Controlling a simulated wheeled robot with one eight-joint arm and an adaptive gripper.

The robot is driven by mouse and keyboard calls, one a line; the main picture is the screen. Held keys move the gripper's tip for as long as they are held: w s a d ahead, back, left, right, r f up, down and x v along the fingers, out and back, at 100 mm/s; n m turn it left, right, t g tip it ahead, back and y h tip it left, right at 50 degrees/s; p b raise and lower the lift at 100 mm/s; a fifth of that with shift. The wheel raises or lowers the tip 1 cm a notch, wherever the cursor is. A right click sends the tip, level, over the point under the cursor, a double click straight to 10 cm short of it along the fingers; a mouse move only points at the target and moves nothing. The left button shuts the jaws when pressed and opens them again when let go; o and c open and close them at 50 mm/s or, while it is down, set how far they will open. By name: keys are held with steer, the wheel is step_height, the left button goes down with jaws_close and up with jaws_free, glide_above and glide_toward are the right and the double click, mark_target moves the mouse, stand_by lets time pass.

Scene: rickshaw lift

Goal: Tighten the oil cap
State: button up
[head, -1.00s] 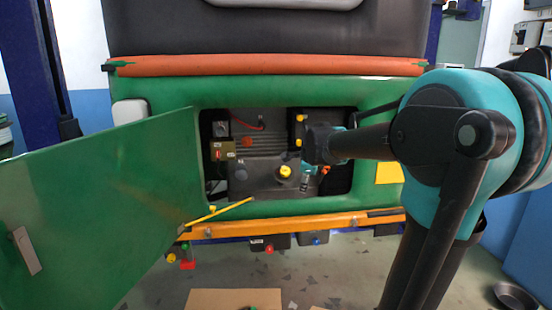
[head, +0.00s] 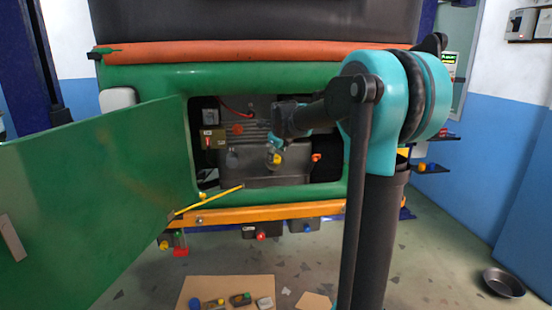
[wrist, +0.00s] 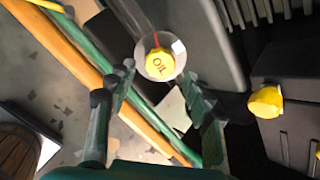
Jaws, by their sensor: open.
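The oil cap (wrist: 158,65) is a yellow knob marked OIL, with a pale translucent disc around it. In the head view the yellow cap (head: 277,159) sits low in the engine bay, just below my gripper (head: 273,142). In the wrist view my gripper (wrist: 161,80) is open. Its two teal fingers reach up on either side toward the cap, with nothing held between them. I cannot tell whether the fingertips touch the cap.
The green door (head: 110,200) stands open on the left. A yellow rod (head: 210,200) crosses the bay's lower left corner. Another yellow knob (wrist: 265,102) is right of the oil cap. An orange bar (head: 255,214) runs below the opening. Cardboard (head: 225,286) with small parts lies on the floor.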

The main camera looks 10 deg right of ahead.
mark_target(276, 159)
steer(key=x, duration=0.4)
steer(key=shift+w, duration=0.1)
steer(key=n, duration=0.2)
steer(key=shift+n, duration=0.4)
steer(key=n, duration=0.4)
steer(key=shift+n, duration=0.4)
steer(key=n, duration=0.3)
steer(key=shift+n, duration=0.3)
steer(key=n, duration=0.4)
steer(key=shift+c, duration=0.3)
